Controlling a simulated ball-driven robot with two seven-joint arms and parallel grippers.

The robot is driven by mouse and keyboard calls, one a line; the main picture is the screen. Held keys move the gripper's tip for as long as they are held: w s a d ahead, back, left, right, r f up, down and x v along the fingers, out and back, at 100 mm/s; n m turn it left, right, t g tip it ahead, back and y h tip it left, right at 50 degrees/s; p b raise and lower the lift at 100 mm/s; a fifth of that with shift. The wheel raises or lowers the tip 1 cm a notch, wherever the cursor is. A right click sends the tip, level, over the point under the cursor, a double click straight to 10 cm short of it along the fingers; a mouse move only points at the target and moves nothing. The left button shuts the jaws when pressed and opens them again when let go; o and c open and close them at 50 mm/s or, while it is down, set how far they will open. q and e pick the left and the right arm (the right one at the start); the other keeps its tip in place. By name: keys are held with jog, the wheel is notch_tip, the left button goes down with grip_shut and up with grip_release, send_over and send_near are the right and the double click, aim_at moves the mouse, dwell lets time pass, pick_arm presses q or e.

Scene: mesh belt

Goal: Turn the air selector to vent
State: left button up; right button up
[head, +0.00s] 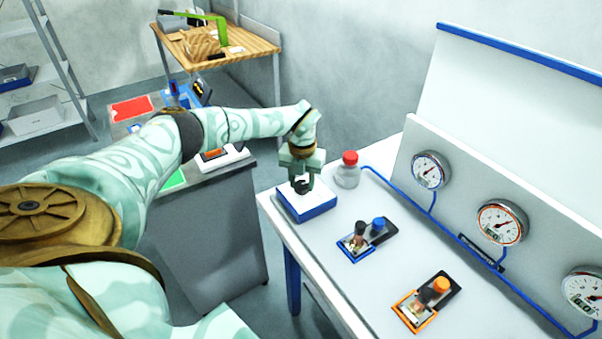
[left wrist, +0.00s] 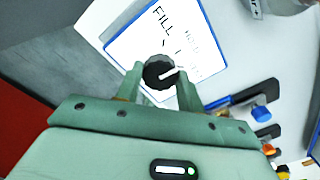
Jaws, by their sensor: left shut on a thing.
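The air selector is a white-topped box with blue sides (head: 308,208) at the near left corner of the white table. It carries a black round knob (left wrist: 158,73). In the left wrist view its panel (left wrist: 190,25) shows the word FILL and other print too blurred to read. A white pointer mark on the knob points right and slightly up in that view, away from FILL. My left gripper (head: 302,179) comes down from above and is shut on the knob, one finger on each side. The gripper partly hides the knob in the head view. My right gripper is not in view.
Gauges (head: 430,171) on a back panel join a blue hose. A grey cabinet (head: 205,225) stands left.

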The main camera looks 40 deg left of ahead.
aim_at(302, 184)
pick_arm(q)
jog(key=m, duration=0.1)
jog(key=m+p, duration=0.1)
jog(key=m, duration=0.1)
jog(key=shift+w+r+m, duration=0.1)
jog(key=shift+r+m, duration=0.1)
jog(key=shift+m, duration=0.1)
jog(key=m+p, duration=0.1)
jog(key=m, duration=0.3)
jog(key=shift+f, duration=0.1)
jog(key=shift+m, duration=0.3)
jog(key=shift+p, duration=0.3)
jog(key=o, duration=1)
notch_tip(302, 184, up, 16)
jog(key=shift+r+p, duration=0.15)
jog(key=shift+p, duration=0.7)
